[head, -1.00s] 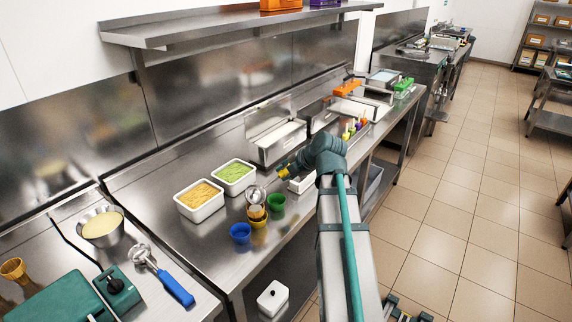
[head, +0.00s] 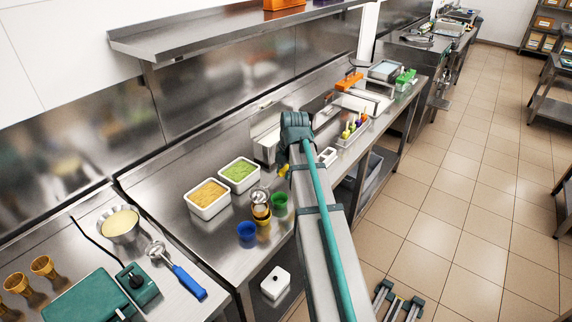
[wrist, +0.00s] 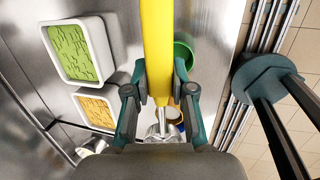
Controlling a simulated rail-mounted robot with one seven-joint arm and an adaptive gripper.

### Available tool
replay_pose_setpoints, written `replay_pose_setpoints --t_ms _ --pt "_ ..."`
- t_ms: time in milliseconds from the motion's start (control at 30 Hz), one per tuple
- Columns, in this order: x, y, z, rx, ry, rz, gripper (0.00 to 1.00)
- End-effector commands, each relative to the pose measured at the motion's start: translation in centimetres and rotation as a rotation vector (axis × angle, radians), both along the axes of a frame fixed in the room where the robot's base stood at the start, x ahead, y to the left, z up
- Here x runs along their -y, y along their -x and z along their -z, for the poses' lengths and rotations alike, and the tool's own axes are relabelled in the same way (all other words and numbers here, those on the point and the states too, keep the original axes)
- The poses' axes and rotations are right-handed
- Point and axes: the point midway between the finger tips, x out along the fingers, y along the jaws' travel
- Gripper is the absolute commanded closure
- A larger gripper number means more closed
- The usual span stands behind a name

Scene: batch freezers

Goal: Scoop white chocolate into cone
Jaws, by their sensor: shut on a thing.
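My gripper (wrist: 160,100) is shut on a yellow handle (wrist: 157,45), which runs up the wrist view. In the head view a bit of yellow (head: 284,170) shows beside my wrist, above the counter. A round metal scoop head (head: 260,196) shows over the yellow cup (head: 263,219); whether it belongs to the held handle is unclear. A metal part also shows below the fingertips in the wrist view (wrist: 163,130). Gold-brown cones (head: 42,265) stand at the lower left. A metal bowl (head: 103,230) holds a pale cream mass (head: 121,222), possibly the white chocolate.
A white tub with green filling (head: 239,172) and one with orange filling (head: 208,196) stand behind a blue cup (head: 247,235) and a green cup (head: 279,204). A blue-handled scoop (head: 186,282) lies by a teal device (head: 137,286).

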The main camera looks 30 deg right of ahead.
Motion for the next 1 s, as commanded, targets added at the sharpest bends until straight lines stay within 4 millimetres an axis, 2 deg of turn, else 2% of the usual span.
replay_pose_setpoints --t_ms 33,367,700,1000 --pt "0.0 -0.4 -0.6 -0.031 0.013 -0.002 1.00" --pt "-0.3 -1.0 -0.7 -0.228 0.110 -0.001 1.00" --pt "-0.3 -0.7 -2.5 -0.225 0.110 0.001 1.00" --pt "-0.3 -0.7 -2.7 -0.225 0.109 0.001 1.00"
